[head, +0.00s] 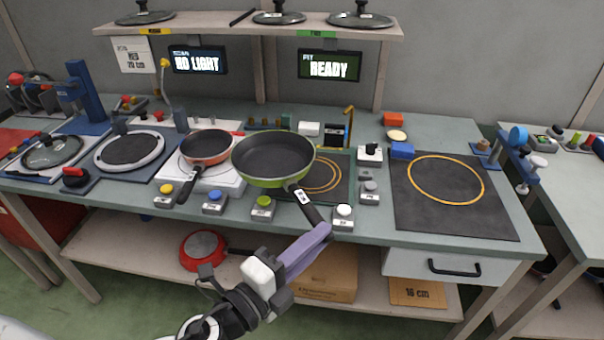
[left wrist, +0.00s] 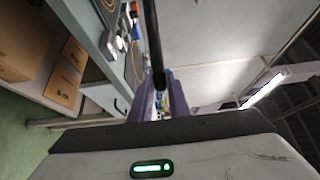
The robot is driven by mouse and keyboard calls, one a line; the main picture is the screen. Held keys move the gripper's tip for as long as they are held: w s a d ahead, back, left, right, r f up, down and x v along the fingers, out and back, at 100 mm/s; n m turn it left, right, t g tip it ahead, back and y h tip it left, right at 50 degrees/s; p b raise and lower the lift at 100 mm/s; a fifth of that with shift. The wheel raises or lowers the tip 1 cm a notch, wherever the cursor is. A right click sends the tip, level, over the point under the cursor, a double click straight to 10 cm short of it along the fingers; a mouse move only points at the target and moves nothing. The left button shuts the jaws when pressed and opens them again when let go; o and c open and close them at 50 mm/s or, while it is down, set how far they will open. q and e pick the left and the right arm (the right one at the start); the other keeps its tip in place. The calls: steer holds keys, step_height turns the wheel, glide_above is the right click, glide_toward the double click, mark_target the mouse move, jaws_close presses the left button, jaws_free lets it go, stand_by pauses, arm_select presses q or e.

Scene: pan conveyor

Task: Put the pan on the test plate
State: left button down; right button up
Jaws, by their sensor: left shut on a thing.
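A green pan (head: 273,160) with a dark inside is held level above the bench in the head view. Its black handle points toward me. My left gripper (head: 318,234), with purple fingers, is shut on the end of that handle. The left wrist view shows the dark handle (left wrist: 152,45) between the purple fingers (left wrist: 160,103). The pan partly covers a dark plate with orange rings (head: 330,178), behind and to the right of the handle. I cannot tell from the frames which plate is the test plate. My right gripper is out of view.
A round hotplate (head: 130,149) lies farther left. A bare black mat (head: 450,218) with an orange ring is at right. Button boxes (head: 263,208) line the front edge. A screen (head: 329,66) reads READY.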

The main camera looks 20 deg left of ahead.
arm_select(q)
steer(key=w+m+g+h, duration=0.1)
steer(key=w+m+h, duration=0.25)
steer(key=w, duration=0.55)
step_height(320, 180, down, 10)
steer(key=b, duration=0.6)
steer(key=shift+w+r+n+g, duration=0.15)
steer(key=shift+w+n+g, duration=0.1)
steer(key=shift+n+g, duration=0.1)
steer(key=c, duration=2)
jaws_free()
steer(key=o, duration=0.3)
